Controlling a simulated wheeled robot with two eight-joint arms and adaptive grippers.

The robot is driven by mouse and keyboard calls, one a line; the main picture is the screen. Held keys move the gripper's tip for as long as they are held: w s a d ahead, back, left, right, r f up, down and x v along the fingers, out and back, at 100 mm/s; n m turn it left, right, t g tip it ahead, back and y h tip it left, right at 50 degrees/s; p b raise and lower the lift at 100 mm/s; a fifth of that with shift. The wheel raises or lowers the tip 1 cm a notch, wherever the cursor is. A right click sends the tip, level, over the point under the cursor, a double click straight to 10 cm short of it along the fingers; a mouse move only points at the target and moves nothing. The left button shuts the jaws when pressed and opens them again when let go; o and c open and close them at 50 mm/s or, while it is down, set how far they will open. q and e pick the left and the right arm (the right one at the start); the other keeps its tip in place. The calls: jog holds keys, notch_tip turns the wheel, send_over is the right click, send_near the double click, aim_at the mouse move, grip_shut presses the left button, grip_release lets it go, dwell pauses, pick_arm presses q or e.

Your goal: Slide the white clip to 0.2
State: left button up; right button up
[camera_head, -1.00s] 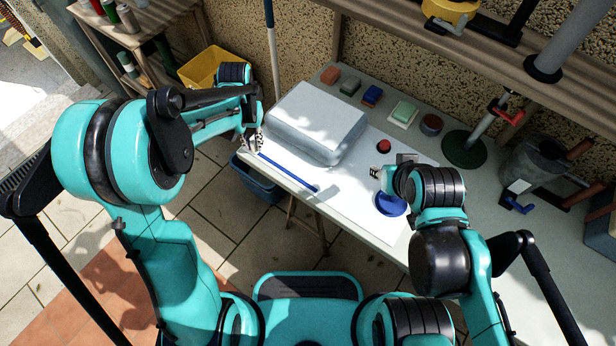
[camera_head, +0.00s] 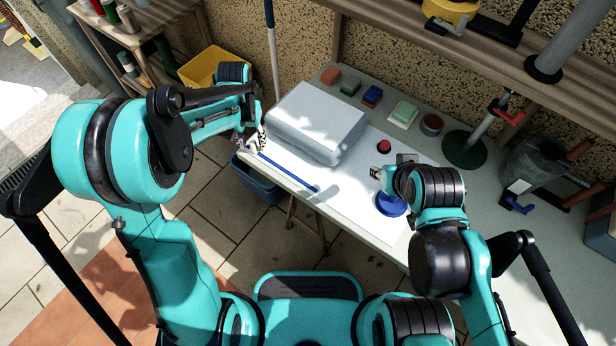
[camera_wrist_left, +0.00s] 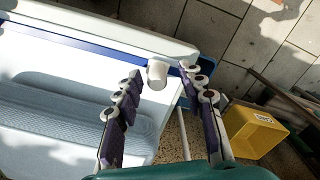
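The white clip (camera_wrist_left: 157,73) is a small white cylinder on the blue rail (camera_wrist_left: 70,40) in the left wrist view. My left gripper (camera_wrist_left: 161,76) is open, with one finger on each side of the clip. The right-hand finger looks closer to the rail's end; I cannot tell whether either finger touches the clip. In the head view the left gripper (camera_head: 251,142) is at the left end of the blue rail (camera_head: 288,172), and the clip cannot be made out there. My right gripper (camera_head: 381,174) is above the white board near a blue disc (camera_head: 391,204); its fingers are too small to judge.
A grey-white box (camera_head: 318,120) stands behind the rail. A red button (camera_head: 384,146) is on the board, with several coloured blocks along the back. A blue bin (camera_head: 258,180) and a yellow crate (camera_head: 212,68) are beside the table. The rail's right side is clear.

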aim_at(252, 141)
dwell(0.3)
pick_arm(q)
jog(key=shift+r+p, duration=2.65)
jog(key=shift+r, duration=0.9)
notch_tip(252, 141, up, 12)
jog(key=s+a+f+n+t, duration=0.1)
jog(key=s+t, duration=0.5)
jog(key=s, duration=1)
jog(key=shift+s+a+t, duration=0.2)
jog(key=shift+s+t, duration=0.2)
